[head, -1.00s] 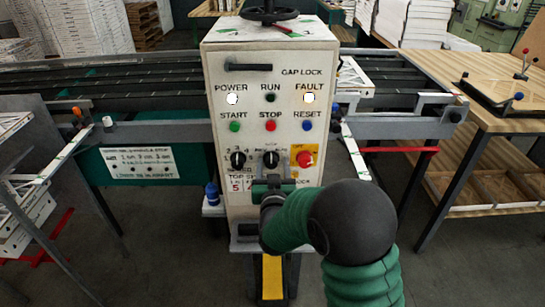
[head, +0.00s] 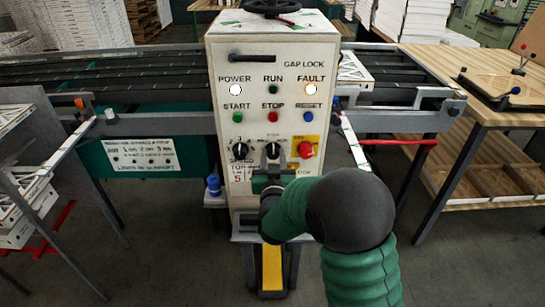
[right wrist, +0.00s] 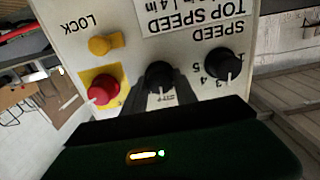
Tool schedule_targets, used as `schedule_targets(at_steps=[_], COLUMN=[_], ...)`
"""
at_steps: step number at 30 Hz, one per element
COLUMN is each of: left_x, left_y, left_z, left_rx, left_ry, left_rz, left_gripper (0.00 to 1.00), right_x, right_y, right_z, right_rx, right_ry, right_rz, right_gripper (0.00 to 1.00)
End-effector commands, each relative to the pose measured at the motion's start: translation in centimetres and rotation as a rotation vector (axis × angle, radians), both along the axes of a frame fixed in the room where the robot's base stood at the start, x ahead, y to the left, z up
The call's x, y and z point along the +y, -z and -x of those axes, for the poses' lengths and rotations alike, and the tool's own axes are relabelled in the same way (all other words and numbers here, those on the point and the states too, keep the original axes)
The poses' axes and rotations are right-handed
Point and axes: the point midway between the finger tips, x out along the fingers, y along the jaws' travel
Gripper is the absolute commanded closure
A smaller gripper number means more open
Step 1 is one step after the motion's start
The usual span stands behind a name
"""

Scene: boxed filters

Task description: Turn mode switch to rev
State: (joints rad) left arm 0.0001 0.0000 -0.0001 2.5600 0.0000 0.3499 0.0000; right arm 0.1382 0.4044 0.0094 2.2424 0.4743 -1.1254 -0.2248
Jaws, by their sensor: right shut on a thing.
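The mode switch is the middle black knob (head: 273,150) on the white control panel (head: 232,190), between the speed knob (head: 239,151) and a red mushroom button (head: 305,149). My right gripper (head: 272,166) reaches it from below. In the right wrist view, where the panel appears upside down, the fingers (right wrist: 160,98) are shut on the mode switch (right wrist: 159,74). Its white mark points down in that picture, toward the panel's top. The small labels around it are partly hidden and too blurred to read. My left gripper is not in view.
A yellow lock knob (right wrist: 105,44) and the red button (right wrist: 103,90) sit close beside the gripper in the wrist view. Start, stop and reset buttons are above. Power (head: 235,90) and fault (head: 311,89) lamps are lit.

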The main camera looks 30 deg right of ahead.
Motion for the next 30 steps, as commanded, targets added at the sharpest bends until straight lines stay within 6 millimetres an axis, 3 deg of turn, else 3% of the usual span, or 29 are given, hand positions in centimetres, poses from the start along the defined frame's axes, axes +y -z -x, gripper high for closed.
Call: schedule_targets(at_steps=[17, 30], left_x=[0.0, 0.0], left_y=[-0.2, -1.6], left_z=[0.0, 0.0], left_rx=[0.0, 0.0], left_ry=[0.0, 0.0], left_rz=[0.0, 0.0], left_gripper=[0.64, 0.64], right_x=[0.3, 0.3], right_y=[0.1, 0.0], right_z=[-0.1, -0.1], right_rx=[0.029, 0.181], right_ry=[-0.007, -0.007], right_rz=[0.042, 0.284], right_gripper=[1.0, 1.0])
